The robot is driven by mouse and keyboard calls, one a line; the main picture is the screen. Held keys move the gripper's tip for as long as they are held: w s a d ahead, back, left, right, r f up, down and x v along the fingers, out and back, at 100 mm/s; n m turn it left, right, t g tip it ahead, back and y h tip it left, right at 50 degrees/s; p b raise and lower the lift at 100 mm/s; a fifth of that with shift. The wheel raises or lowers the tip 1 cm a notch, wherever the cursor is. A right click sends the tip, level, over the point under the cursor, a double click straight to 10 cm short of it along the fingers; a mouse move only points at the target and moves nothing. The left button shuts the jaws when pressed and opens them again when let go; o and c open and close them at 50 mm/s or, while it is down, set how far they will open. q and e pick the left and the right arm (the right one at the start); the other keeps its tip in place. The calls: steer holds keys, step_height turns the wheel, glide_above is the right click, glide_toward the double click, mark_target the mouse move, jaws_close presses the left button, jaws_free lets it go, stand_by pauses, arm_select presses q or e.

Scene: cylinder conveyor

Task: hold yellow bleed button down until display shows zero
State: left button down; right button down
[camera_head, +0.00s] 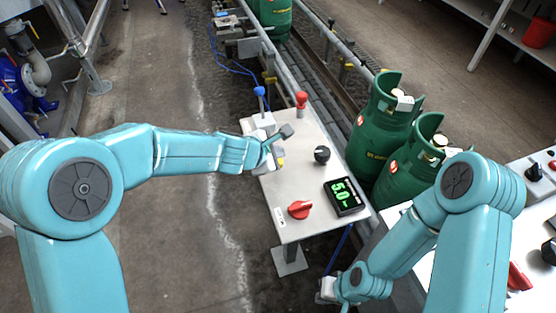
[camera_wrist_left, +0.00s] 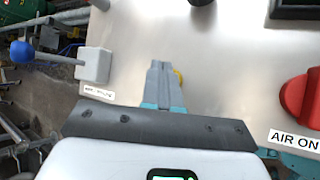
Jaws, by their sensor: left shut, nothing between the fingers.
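The yellow bleed button (camera_head: 280,162) sits on the grey metal panel (camera_head: 290,190), mostly hidden by my left gripper. Its yellow edge (camera_wrist_left: 179,76) also shows just beside the fingertips in the left wrist view. My left gripper (camera_head: 272,147) is shut and empty, with its tips over or beside the button; I cannot tell whether they touch it. The shut fingers (camera_wrist_left: 163,78) point at the panel in the left wrist view. The display (camera_head: 344,196) reads 5.0 in green digits. My right gripper (camera_head: 328,290) is low near the bottom, its fingers too unclear to read.
A red knob (camera_head: 300,209) and a black knob (camera_head: 322,154) stand on the panel. A blue-tipped lever (camera_head: 260,93) and a red-tipped lever (camera_head: 301,99) rise at its far edge. Green cylinders (camera_head: 383,124) stand close to the right.

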arm_select(q)
steer(key=shift+f, duration=0.15)
steer(key=shift+f+b, duration=0.3)
steer(key=shift+b, duration=0.1)
steer(key=shift+f+b, duration=0.45)
steer(key=shift+b, duration=0.05)
stand_by(0.6)
stand_by(2.9)
steer(key=shift+r+p, duration=0.9)
steer(key=shift+p, duration=0.05)
step_height(320, 180, up, 5)
steer(key=p, duration=0.5)
steer(key=shift+r, duration=0.1)
